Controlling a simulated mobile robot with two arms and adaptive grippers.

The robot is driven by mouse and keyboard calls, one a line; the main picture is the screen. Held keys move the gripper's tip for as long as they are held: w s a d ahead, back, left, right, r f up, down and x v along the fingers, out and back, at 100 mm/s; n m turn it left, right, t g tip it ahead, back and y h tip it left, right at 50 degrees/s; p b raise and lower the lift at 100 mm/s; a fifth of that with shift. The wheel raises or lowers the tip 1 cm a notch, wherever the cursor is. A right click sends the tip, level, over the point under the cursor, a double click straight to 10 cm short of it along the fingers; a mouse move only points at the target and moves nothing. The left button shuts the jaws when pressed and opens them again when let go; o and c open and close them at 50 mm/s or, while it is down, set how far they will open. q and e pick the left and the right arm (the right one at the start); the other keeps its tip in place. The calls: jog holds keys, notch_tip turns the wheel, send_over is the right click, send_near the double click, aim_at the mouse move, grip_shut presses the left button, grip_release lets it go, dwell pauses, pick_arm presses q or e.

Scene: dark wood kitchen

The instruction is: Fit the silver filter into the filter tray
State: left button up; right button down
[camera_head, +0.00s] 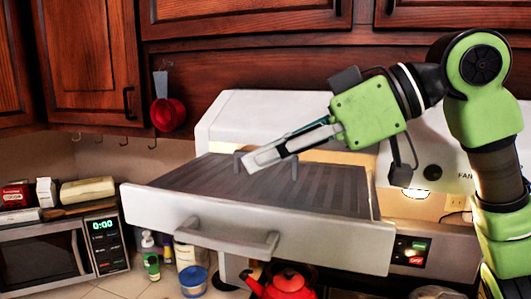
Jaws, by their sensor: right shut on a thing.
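The silver filter (220,184), a dark grey ribbed panel with small upright handles, lies in or just over the filter tray. The filter tray (200,221) has a white front with a bar handle and is pulled out from the range hood. My right gripper (262,158) reaches in from the right, over the back part of the filter, and is shut at a handle of the filter. The fingers partly hide that handle. I cannot tell whether the filter sits flush in the tray. My left gripper is not in view.
The white range hood (265,108) stands behind the tray, under dark wood cabinets (85,60). A red kettle (283,285) is below the tray. A microwave (45,255), bottles and a blue-lidded tub (194,281) are at lower left. A red pan (169,113) hangs on the wall.

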dwell(0.4)
jog(key=shift+p, duration=0.45)
dwell(0.6)
jog(key=shift+f+b, duration=0.95)
jog(key=shift+f, duration=0.4)
jog(key=c, duration=2.1)
grip_release()
jog(key=shift+c, duration=0.2)
notch_tip(320, 180, up, 6)
send_over(346, 184)
jog(key=shift+f, duration=0.1)
